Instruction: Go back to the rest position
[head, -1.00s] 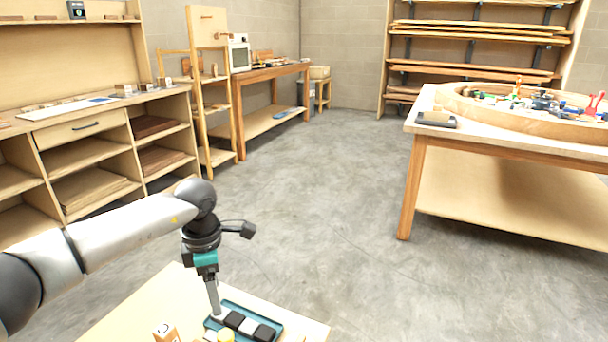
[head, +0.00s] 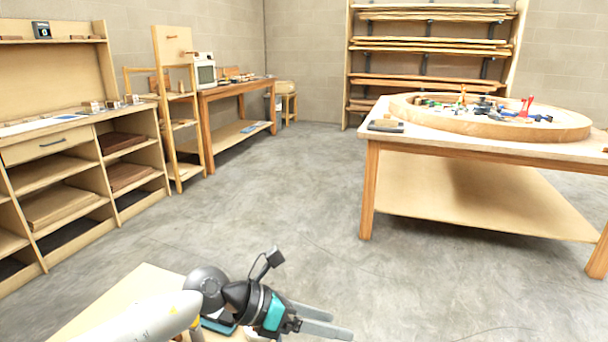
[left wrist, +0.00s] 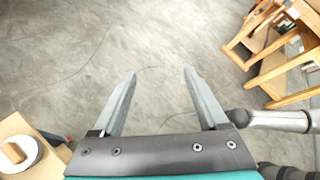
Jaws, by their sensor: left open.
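My left gripper (head: 330,322) is at the bottom middle of the head view, pointing right with its fingers apart. In the left wrist view the two grey fingers (left wrist: 160,80) are spread with only the concrete floor between them, so it is empty. My right gripper is in neither view.
A light wooden tabletop (head: 95,312) lies below my left arm, and a blue tray (head: 218,325) on it is mostly hidden. A workbench (head: 375,146) with a curved wooden piece (head: 560,130) stands at right. Shelving (head: 75,180) lines the left. The floor between is clear.

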